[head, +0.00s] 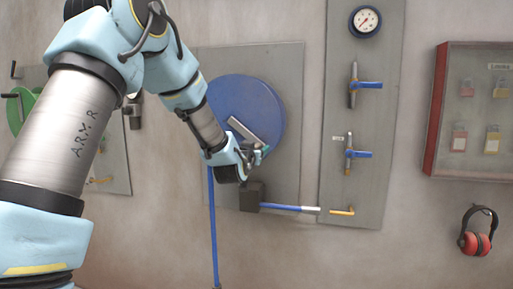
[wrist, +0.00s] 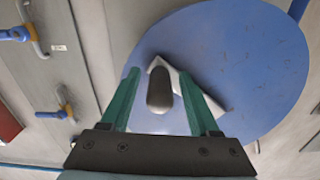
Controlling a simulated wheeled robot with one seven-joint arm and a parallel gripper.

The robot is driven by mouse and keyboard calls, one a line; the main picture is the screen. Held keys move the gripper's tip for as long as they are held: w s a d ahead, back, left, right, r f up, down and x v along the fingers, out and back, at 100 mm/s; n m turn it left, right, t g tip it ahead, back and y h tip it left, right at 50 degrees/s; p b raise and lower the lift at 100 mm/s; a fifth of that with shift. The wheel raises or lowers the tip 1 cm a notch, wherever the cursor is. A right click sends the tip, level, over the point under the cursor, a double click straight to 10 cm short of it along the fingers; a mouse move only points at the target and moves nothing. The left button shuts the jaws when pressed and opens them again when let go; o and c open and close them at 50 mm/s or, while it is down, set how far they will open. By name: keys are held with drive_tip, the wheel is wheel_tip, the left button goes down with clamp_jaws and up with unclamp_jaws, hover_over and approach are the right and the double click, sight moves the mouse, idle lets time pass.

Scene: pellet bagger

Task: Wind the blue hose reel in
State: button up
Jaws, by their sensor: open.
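The blue hose reel (head: 250,100) is a large blue disc on a grey wall panel; it also fills the upper right of the wrist view (wrist: 250,60). A pale grey crank arm (head: 245,131) lies across its face. A dark rounded crank handle (wrist: 159,92) sticks out towards the wrist camera. My gripper (head: 262,153) is at the reel's lower part. In the wrist view its green fingers (wrist: 160,75) stand apart on either side of the handle, with visible gaps. A blue hose (head: 213,235) hangs straight down below the reel. My arm hides the reel's left edge.
A dark box (head: 252,196) with a blue pipe sits below the reel. A panel with a gauge (head: 365,22) and blue-handled valves (head: 358,154) is to the right. A green reel (head: 20,110) is partly behind my arm. A padlock cabinet (head: 440,110) and red earmuffs (head: 478,241) hang farther right.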

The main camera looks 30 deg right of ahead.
clamp_jaws()
idle(0.4)
idle(0.9)
